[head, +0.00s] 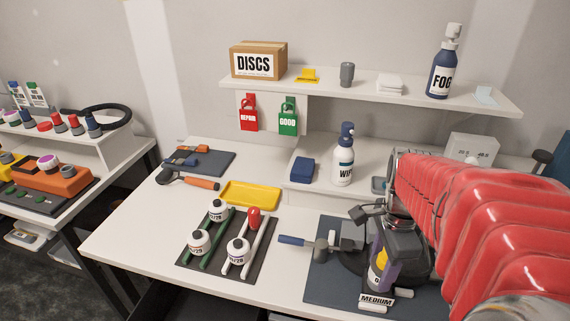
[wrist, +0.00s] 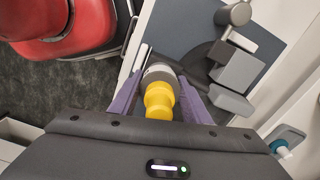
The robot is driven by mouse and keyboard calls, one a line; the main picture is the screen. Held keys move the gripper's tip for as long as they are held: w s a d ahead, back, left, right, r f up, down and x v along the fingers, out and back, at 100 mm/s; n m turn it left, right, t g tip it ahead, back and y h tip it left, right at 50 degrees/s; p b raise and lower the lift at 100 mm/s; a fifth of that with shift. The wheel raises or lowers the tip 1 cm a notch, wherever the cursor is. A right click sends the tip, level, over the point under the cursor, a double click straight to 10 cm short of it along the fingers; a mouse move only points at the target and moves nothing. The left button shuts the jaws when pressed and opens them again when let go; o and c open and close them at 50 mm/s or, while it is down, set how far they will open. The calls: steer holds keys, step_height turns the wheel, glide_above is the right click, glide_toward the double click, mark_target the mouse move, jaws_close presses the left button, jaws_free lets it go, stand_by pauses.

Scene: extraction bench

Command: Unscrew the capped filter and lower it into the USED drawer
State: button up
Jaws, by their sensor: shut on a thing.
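The capped filter (head: 376,280) stands near the front right of the bench, above a MEDIUM label. Its yellow cap (head: 382,258) partly shows behind my gripper (head: 380,268). In the wrist view the yellow cap (wrist: 158,101) and grey-white body (wrist: 158,73) lie between the two purple fingers of my gripper (wrist: 162,88), which are shut on the filter. It looks upright in the head view. I cannot tell whether its thread is engaged. No drawer marked USED can be made out in either view.
Several white bottles stand on a rack with green and white rails (head: 207,258), left of my gripper. A yellow tray (head: 250,195) and a WIPE bottle (head: 343,160) stand behind.

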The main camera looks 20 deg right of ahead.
steer(key=shift+c, duration=1.1)
steer(key=n, duration=0.4)
steer(key=shift+n, duration=0.4)
steer(key=n, duration=0.5)
steer(key=shift+n, duration=0.4)
steer(key=n, duration=1)
steer(key=o, duration=1.2)
